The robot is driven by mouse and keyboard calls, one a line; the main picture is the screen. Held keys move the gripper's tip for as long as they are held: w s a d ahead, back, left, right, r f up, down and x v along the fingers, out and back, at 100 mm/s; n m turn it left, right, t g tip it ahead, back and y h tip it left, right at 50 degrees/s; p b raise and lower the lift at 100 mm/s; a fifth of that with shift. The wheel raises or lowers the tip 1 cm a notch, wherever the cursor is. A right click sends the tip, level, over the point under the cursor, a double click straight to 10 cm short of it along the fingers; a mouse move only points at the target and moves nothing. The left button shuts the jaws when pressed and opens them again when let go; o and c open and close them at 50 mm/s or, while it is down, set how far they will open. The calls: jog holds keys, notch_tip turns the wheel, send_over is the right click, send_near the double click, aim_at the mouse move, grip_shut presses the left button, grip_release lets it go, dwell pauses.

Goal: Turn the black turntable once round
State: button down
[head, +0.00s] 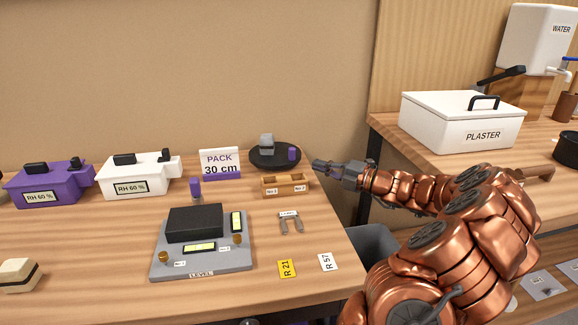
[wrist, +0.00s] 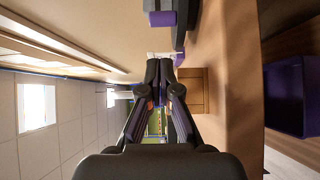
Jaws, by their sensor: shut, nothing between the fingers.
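The black turntable (head: 274,164) is a flat round disc at the back right of the bench. A grey block-like piece (head: 266,144) stands on it, and a small purple piece (head: 292,154) stands near its right edge. My gripper (head: 316,164) reaches in from the right, with its fingertips just right of the turntable's rim. Whether they touch it cannot be told from the head view. In the wrist view, my gripper's fingers (wrist: 166,68) are together and empty. A dark edge and a purple piece (wrist: 160,19) show at the top of that view.
A wooden two-part box (head: 284,190) sits just in front of the turntable, close below my gripper. The PACK 30 cm sign (head: 220,164) stands to its left. A levelling plate (head: 200,268) is further forward. A PLASTER box (head: 462,124) is on the right-hand bench.

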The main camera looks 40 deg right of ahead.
aim_at(293, 156)
jog(key=shift+b+x, duration=1)
jog(key=shift+x, duration=3.95)
jog(key=shift+d+r+p, duration=0.15)
jog(key=shift+d+p, duration=0.05)
jog(key=shift+p, duration=0.7)
jog(key=shift+d+n+y+p, duration=0.15)
jog(key=shift+n+y+p, duration=0.15)
jog(key=shift+y+p, duration=0.3)
jog(key=shift+d+p, duration=0.1)
jog(key=shift+p, duration=0.45)
